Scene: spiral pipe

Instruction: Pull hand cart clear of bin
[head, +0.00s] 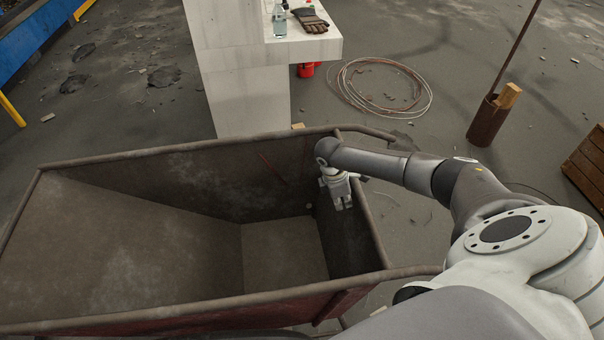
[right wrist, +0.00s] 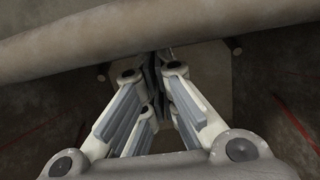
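A large grey-brown metal tub (head: 150,262) with a pipe rim and red outer paint fills the lower left of the head view. It looks like the hand cart, and two bars stick out at its right end. It looks empty. My right gripper (head: 343,201) hangs beside the inner face of the tub's right end wall. In the right wrist view its fingers (right wrist: 158,68) come together close under a thick bar (right wrist: 120,42), and nothing shows between them. I cannot tell whether they touch the bar. My left gripper is not in view. I cannot single out a separate bin.
A pale block-like table (head: 245,85) stands just behind the tub, with a bottle (head: 279,20) and gloves (head: 311,20) on top. A wire coil (head: 380,88) lies on the floor. A rusty tube (head: 489,122) and a wooden crate (head: 588,165) stand at right. Floor between is mostly open.

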